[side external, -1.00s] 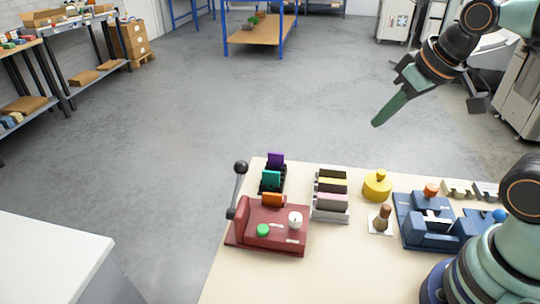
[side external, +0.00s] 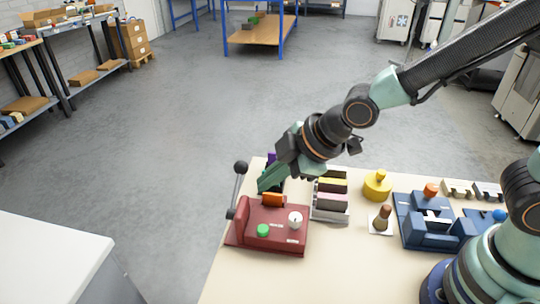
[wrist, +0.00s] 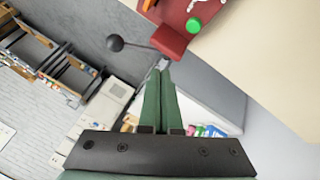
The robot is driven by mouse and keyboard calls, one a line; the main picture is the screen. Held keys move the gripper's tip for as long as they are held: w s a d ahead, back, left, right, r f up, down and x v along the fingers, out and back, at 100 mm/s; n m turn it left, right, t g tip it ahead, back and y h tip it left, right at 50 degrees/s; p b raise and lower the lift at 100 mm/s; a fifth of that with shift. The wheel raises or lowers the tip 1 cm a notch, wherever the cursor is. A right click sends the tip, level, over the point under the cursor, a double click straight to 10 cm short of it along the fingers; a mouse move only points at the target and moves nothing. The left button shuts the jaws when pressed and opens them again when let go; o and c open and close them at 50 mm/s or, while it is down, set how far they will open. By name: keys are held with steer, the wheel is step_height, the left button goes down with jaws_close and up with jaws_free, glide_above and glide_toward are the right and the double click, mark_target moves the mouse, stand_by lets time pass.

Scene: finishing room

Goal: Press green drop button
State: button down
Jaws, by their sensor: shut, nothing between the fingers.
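The green button (side external: 263,230) is a small round cap on the front of a dark red machine (side external: 290,241). In the wrist view the green button (wrist: 194,24) shows near the top, on the red machine (wrist: 172,41). My gripper (side external: 262,190) is shut and empty, above and behind the red machine in the side view. It is apart from the button. In the wrist view the green fingers (wrist: 163,72) lie together, with the button up and to the right of their tips. The gripper hides part of the holder behind the machine.
A lever with a black ball knob (side external: 240,167) stands at the machine's left. A white knob (side external: 295,219) and an orange block (side external: 273,199) are on the machine. A rack of coloured blocks (side external: 331,211), a yellow pot (side external: 377,188) and a blue fixture (side external: 411,238) stand to the right. The front tabletop is clear.

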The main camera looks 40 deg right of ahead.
mark_target(267, 228)
steer(key=shift+a+f, duration=0.15)
steer(key=shift+a, duration=0.2)
steer(key=shift+f, duration=0.15)
steer(key=shift+f, duration=4.3)
steer(key=shift+f, duration=0.1)
steer(key=shift+d+f, duration=0.1)
steer(key=shift+f, duration=0.2)
steer(key=shift+f, duration=0.5)
steer(key=shift+r, duration=0.9)
